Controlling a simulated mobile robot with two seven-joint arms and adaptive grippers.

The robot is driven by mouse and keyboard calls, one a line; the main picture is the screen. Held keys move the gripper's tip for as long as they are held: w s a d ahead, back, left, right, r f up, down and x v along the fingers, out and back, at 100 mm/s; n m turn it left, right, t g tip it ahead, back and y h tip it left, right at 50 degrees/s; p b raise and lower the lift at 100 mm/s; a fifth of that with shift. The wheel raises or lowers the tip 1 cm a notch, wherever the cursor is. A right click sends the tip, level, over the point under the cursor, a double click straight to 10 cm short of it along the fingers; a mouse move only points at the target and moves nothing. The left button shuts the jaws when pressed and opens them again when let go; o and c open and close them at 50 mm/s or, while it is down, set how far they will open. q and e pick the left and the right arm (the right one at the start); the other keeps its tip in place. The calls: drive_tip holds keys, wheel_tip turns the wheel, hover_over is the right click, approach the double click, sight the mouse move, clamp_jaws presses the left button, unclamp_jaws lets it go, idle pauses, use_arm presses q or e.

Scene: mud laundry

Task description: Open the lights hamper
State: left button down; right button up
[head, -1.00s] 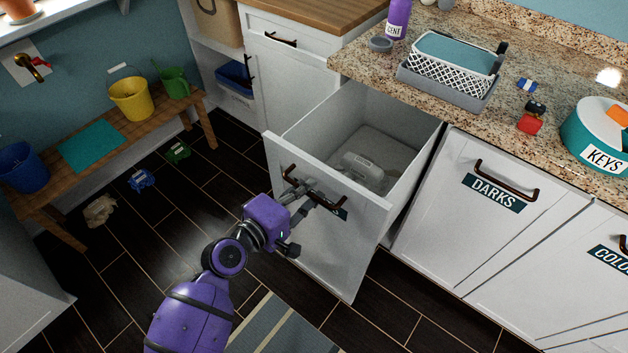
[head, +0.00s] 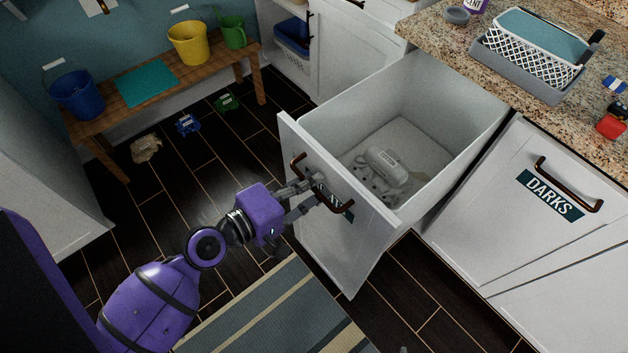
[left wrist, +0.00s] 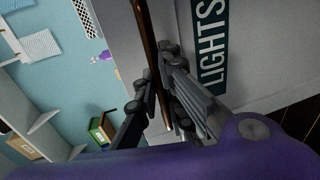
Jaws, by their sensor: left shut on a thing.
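The lights hamper (head: 345,250) is a white pull-out drawer and stands well out from the cabinet, open at the top. Its front has a dark bronze bar handle (head: 298,168) and a dark label, partly hidden by my gripper in the head view. In the left wrist view the label (left wrist: 209,45) reads LIGHTS. My left gripper (head: 308,190) is shut on the handle, with its fingers on both sides of the bar (left wrist: 150,45) in the left wrist view. A pale grey-white item (head: 385,170) lies inside the hamper. My right gripper is not in view.
The closed darks hamper (head: 500,205) is to the right, under the granite counter (head: 440,30). A striped rug (head: 285,315) lies on the dark floor before the hamper. A wooden bench (head: 195,75) with buckets stands at the back left. The floor between has small items near the bench.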

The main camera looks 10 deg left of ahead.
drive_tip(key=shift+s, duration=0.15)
use_arm(q)
drive_tip(key=c, duration=1.8)
unclamp_jaws()
drive_tip(key=shift+c, duration=0.2)
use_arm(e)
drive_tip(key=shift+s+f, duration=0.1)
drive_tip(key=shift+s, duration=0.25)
use_arm(q)
drive_tip(key=shift+s+a, duration=0.15)
drive_tip(key=shift+s, duration=0.05)
drive_tip(key=v, duration=1.1)
drive_tip(key=shift+s+a, duration=0.2)
drive_tip(key=shift+s, duration=0.05)
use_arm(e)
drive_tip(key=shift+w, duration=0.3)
